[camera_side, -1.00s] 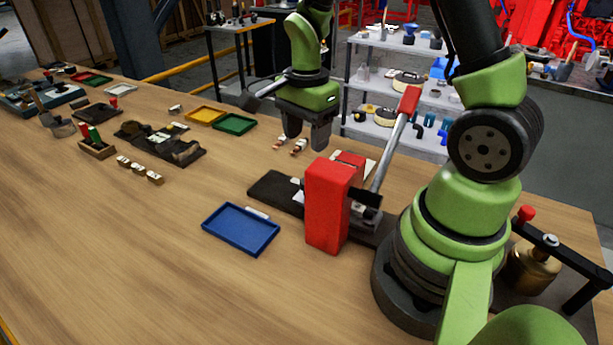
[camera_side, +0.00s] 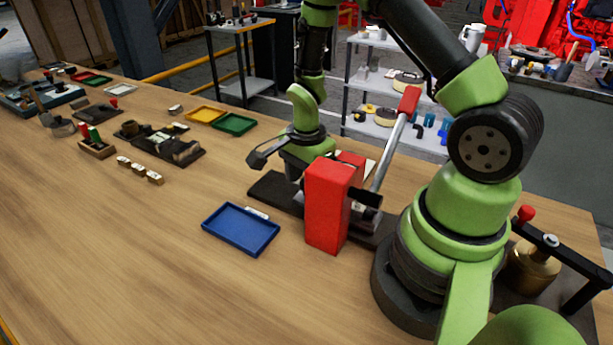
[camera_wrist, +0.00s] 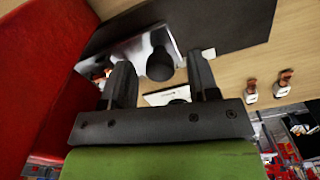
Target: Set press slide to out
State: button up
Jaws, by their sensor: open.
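The press has a red body (camera_side: 327,205) on a black base (camera_side: 268,188), with a grey lever ending in a red grip (camera_side: 409,99). The red body also fills the left of the wrist view (camera_wrist: 45,75). There a shiny silver slide (camera_wrist: 122,54) lies on the black base, with a dark round knob (camera_wrist: 159,66) at its end. My gripper (camera_wrist: 162,72) is open, low over the base, with one finger on either side of the knob. I cannot tell whether they touch it. In the side view the red body hides my fingertips.
A blue tray (camera_side: 241,230) lies left of the press. Small labelled parts (camera_wrist: 284,84) stand at the right in the wrist view. Yellow (camera_side: 205,115) and green trays (camera_side: 234,124) lie farther back. The table's front left is clear.

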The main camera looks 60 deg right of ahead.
grip_shut()
jog(key=w, duration=1)
jog(key=shift+w, duration=0.3)
grip_release()
notch_tip(320, 180, up, 10)
jog(key=shift+s+r, duration=0.1)
dwell(0.3)
